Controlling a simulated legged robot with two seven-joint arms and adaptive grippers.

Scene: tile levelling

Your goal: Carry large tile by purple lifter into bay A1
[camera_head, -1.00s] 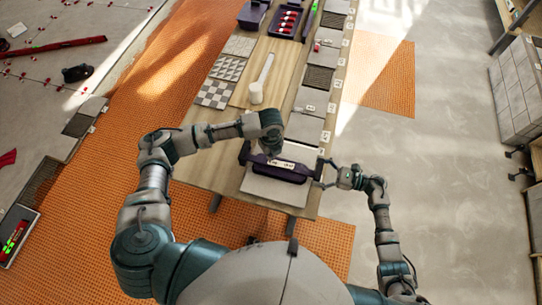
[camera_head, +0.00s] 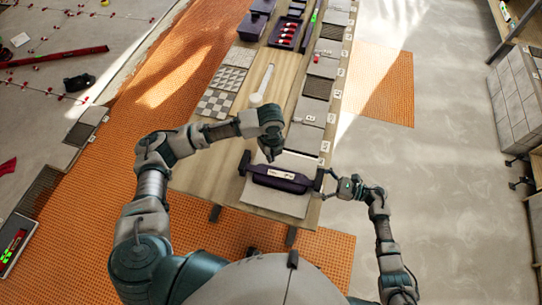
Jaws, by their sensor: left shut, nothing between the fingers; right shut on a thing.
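The large light-grey tile (camera_head: 275,201) is at the near end of the wooden table. The dark purple lifter (camera_head: 279,179) lies across its top, with a pale label on its bar. My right gripper (camera_head: 327,183) is shut on the lifter's right end. My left gripper (camera_head: 270,157) is shut and empty, pointing down just above and behind the lifter's left half. I cannot tell whether the tile rests on the table or hangs slightly above it. A row of bays with small labels runs along the table's right edge. The labels are too small to read, so bay A1 cannot be picked out.
Patterned sample tiles (camera_head: 217,103) and a white tool (camera_head: 263,86) lie on the wooden table (camera_head: 243,121) beyond my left arm. A dark tray with red items (camera_head: 286,31) stands at the far end. Grey floor on the right is clear up to a stacked-tile cart (camera_head: 516,100).

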